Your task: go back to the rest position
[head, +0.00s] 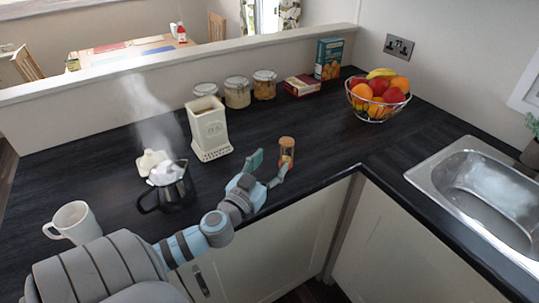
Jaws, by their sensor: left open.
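My left arm comes in from the lower left, over the front edge of the dark counter (330,150). My left gripper (270,166) is open, its fingers apart and pointing away from me. My right gripper is not in view.
A dark steaming pot (178,192) and a white mug (72,221) stand near my left arm. Behind are a cream canister (208,125), several glass jars, boxes (328,58) and a fruit bowl (378,112). A sink (485,185) is at right. The right-hand counter before the sink is clear.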

